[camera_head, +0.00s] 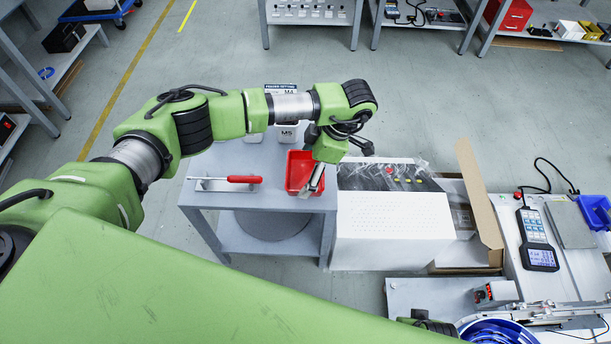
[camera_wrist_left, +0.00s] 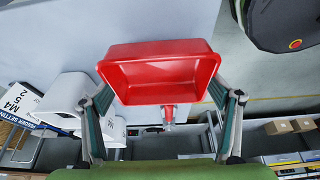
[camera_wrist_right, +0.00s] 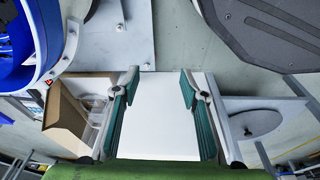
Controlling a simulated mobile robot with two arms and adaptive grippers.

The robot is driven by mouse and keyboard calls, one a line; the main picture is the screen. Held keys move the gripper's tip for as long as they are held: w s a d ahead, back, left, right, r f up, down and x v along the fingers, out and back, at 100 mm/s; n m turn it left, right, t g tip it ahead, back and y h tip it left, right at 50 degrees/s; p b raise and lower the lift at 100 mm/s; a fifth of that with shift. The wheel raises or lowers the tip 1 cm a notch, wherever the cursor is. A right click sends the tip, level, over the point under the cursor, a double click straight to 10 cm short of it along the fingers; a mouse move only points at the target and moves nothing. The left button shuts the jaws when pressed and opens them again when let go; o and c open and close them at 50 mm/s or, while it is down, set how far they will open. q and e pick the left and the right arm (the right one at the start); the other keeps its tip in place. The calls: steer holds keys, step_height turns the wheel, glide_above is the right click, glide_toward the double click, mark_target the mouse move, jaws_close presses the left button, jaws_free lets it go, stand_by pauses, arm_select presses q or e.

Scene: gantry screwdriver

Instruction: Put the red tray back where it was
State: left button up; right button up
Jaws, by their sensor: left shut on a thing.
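The red tray (camera_head: 296,171) is over the right side of the small grey table (camera_head: 270,199). My left gripper (camera_head: 314,181) is at the tray's right side, partly covering it. In the left wrist view the tray (camera_wrist_left: 160,50) is upright to the camera, with its open inside showing empty, and sits between the two fingers, which are shut on it. I cannot tell whether the tray touches the table. In the right wrist view my right gripper (camera_wrist_right: 160,80) has its fingers wide apart with nothing between them, above a white surface (camera_wrist_right: 158,120).
A red-handled tool (camera_head: 243,179) lies left of the tray. White screw feeders (camera_head: 286,132) stand behind it. Right of the table are a white perforated box (camera_head: 391,215) and an open carton (camera_head: 478,190). A handheld meter (camera_head: 540,257) lies on the right bench.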

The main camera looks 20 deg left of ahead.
arm_select(q)
step_height(320, 180, down, 3)
steer(key=shift+s+r, duration=0.1)
steer(key=shift+r, duration=0.05)
arm_select(e)
steer(key=shift+w+r, duration=0.25)
steer(key=shift+r, duration=0.35)
steer(key=shift+r, duration=0.1)
arm_select(q)
steer(key=o, duration=1.2)
arm_select(e)
steer(key=shift+w+r, duration=0.1)
steer(key=shift+r, duration=0.15)
arm_select(q)
steer(key=v, duration=1.2)
steer(key=shift+p, duration=0.3)
arm_select(e)
steer(key=f, duration=0.1)
steer(key=s+f, duration=0.1)
steer(key=f, duration=0.1)
steer(key=shift+s+f, duration=0.2)
steer(key=shift+f, duration=0.1)
